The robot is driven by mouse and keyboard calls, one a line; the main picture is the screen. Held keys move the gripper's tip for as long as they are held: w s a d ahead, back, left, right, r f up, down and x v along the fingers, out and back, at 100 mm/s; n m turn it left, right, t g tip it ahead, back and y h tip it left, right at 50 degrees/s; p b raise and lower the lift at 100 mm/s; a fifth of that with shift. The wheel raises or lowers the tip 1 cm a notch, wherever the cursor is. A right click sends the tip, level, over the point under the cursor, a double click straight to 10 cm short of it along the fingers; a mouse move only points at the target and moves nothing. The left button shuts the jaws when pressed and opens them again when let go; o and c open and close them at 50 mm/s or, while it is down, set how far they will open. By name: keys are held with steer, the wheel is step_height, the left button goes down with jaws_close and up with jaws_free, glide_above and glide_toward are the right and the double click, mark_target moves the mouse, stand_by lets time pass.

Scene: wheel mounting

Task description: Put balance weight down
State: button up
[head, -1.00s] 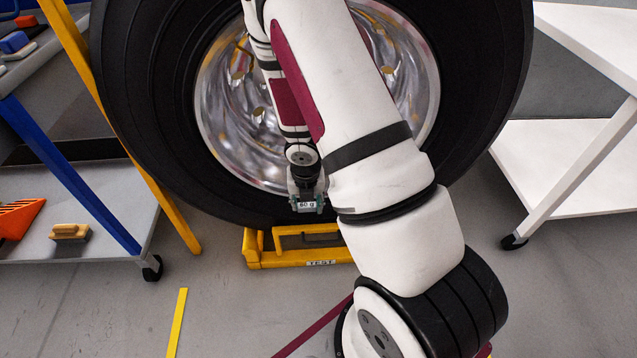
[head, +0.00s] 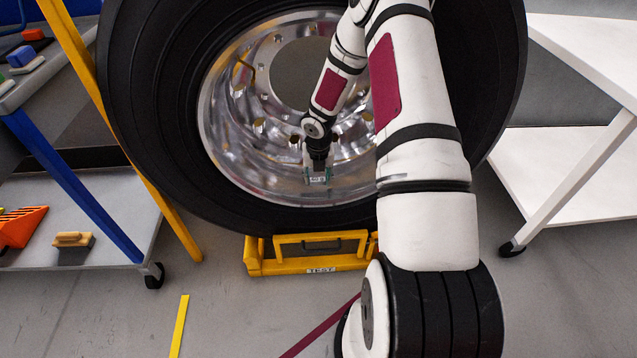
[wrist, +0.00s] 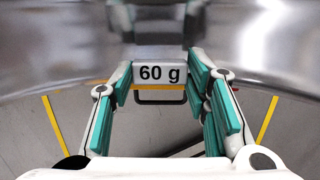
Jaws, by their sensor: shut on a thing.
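The balance weight (wrist: 160,73) is a small grey block marked "60 g" in the wrist view. It sits between the green-padded fingertips of my gripper (wrist: 163,85), which is shut on it. Rim metal fills the top of the wrist view behind the weight. I cannot tell whether the weight touches the rim.
A big black tyre (head: 150,130) surrounds the rim above a yellow stand (head: 290,268) marked "TEST". A white table (head: 590,50) is at right. The floor in front is mostly clear.

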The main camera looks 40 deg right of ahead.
mark_target(319, 178)
steer(key=shift+w+d, duration=0.35)
steer(key=shift+d, duration=0.2)
step_height(319, 178, down, 4)
steer(key=b, duration=0.2)
steer(key=shift+a+r+b, duration=0.1)
steer(key=shift+r+b, duration=0.05)
steer(key=shift+b, duration=0.15)
steer(key=shift+r, duration=0.1)
steer(key=o, duration=1.2)
steer(key=shift+c, duration=0.2)
